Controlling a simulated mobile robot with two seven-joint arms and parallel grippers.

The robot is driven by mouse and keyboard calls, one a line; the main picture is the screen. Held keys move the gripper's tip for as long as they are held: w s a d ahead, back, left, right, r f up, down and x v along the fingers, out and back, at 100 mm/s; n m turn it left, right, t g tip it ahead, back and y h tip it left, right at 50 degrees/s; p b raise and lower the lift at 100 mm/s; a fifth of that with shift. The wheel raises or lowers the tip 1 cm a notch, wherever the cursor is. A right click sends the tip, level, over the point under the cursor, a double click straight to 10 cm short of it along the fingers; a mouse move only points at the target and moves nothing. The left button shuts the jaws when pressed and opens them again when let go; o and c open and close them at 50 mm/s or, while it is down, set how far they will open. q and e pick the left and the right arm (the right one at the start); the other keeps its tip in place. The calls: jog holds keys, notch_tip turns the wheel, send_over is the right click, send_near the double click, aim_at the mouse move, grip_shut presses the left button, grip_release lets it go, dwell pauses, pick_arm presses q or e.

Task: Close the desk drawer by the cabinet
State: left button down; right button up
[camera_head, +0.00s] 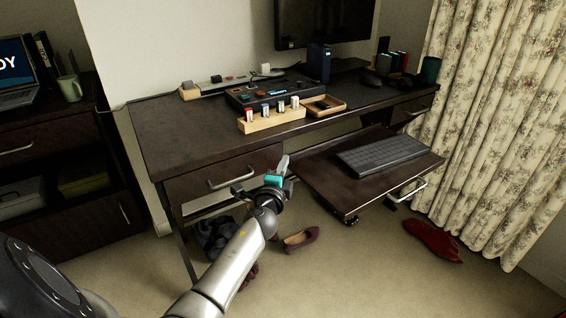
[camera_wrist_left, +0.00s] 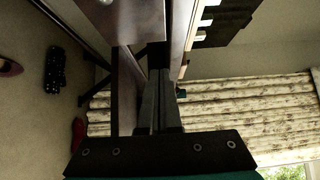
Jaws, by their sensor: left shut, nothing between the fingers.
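The desk drawer (camera_head: 196,186) by the cabinet is a dark brown front with a curved metal handle, under the left end of the desk (camera_head: 190,140). Its front sits close under the desktop edge; I cannot tell whether it is fully flush. My left gripper (camera_head: 282,165) is shut and empty, with its tips near the drawer front's right edge. Contact is not clear. In the left wrist view, the shut fingers (camera_wrist_left: 166,100) point along the desk front, beside dark panels. My right gripper is not in view.
A keyboard tray (camera_head: 335,188) sticks out right of my left gripper, with a keyboard (camera_head: 382,153) on it. The dark cabinet (camera_head: 60,140) stands at left. Patterned curtains (camera_head: 490,110) hang at right.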

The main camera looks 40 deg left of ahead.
pick_arm(q)
jog(key=p+v, duration=0.1)
jog(key=v, duration=0.8)
jog(key=shift+a+f, duration=0.15)
jog(key=shift+a, duration=0.1)
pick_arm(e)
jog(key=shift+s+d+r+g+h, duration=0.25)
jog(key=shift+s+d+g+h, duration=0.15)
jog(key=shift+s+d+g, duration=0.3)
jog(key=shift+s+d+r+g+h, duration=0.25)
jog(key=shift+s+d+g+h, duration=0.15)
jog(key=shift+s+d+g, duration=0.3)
